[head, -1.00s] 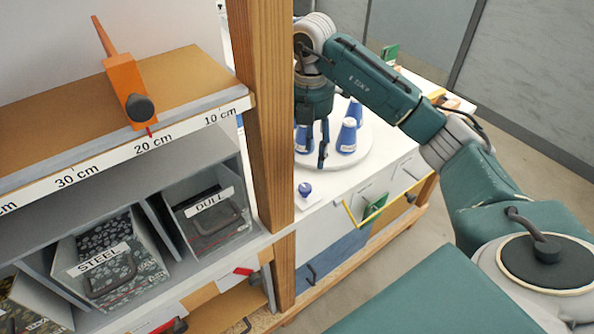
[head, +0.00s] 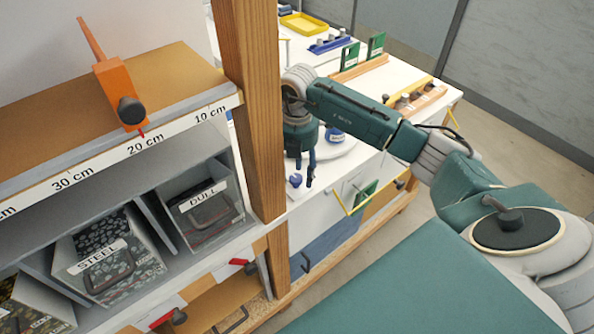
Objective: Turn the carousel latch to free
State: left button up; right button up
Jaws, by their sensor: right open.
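The carousel is a white round disc (head: 345,146) on the white bench, mostly hidden behind my right arm; part of a blue cone (head: 335,134) shows on it. A small blue knob (head: 295,181), probably the latch, stands near the bench's front edge. My right gripper (head: 306,176) points down with dark blue fingers, open, just right of the knob in the picture. I cannot tell whether it touches the knob. The knob's turn angle is too small to read. My left gripper is not in view.
A wooden post (head: 252,110) stands close left of the right gripper. The shelf to its left holds an orange tool (head: 118,92) and bins marked STEEL and DULL (head: 198,212). Farther back are a yellow tray (head: 304,23), a blue rack (head: 331,44) and green pieces (head: 376,44).

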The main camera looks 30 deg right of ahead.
jog(key=shift+c, duration=0.5)
jog(key=c, duration=1)
jog(key=shift+w, duration=0.1)
